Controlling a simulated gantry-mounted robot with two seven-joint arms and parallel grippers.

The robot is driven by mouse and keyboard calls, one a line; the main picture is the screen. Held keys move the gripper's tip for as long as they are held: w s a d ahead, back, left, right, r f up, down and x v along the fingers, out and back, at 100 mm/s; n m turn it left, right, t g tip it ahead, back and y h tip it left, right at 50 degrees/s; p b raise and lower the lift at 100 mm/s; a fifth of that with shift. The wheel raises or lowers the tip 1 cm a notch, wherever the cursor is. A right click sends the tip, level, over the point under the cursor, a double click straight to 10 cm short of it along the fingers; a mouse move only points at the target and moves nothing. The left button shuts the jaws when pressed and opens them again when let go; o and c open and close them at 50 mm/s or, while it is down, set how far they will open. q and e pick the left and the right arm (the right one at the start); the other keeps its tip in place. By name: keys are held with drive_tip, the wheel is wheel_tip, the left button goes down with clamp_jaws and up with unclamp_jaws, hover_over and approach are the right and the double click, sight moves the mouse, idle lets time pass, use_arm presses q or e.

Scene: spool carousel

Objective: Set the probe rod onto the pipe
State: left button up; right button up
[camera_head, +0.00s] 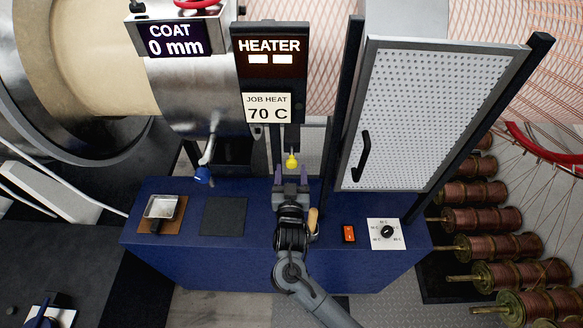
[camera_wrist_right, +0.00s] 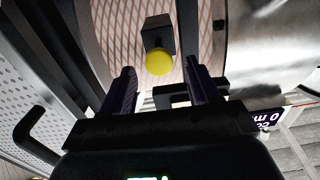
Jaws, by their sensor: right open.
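A yellow round knob (camera_head: 292,161) sits at the lower end of a dark part below the heater panel (camera_head: 270,58). It may belong to the probe rod; I cannot tell, and no long rod shows clearly. In the right wrist view the yellow knob (camera_wrist_right: 159,61) is on a black block (camera_wrist_right: 158,34), ahead of the fingertips. My right gripper (camera_head: 291,176) is open, its fingers pointing at the knob, with nothing between them; it also shows in the right wrist view (camera_wrist_right: 160,83). A large metal cylinder (camera_head: 200,97), possibly the pipe, lies at upper left. My left gripper is not seen.
The blue bench (camera_head: 270,265) holds a metal tray (camera_head: 161,206), a dark pad (camera_head: 224,216), a red switch (camera_head: 349,233) and a dial (camera_head: 386,231). A wooden handle (camera_head: 313,219) is beside my right wrist. A perforated door (camera_head: 430,115) stands right; copper spools (camera_head: 485,219) lie beyond.

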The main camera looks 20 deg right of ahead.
drive_tip(key=shift+w+d, duration=0.3)
drive_tip(key=shift+w, duration=0.3)
drive_tip(key=shift+c, duration=0.2)
clamp_jaws()
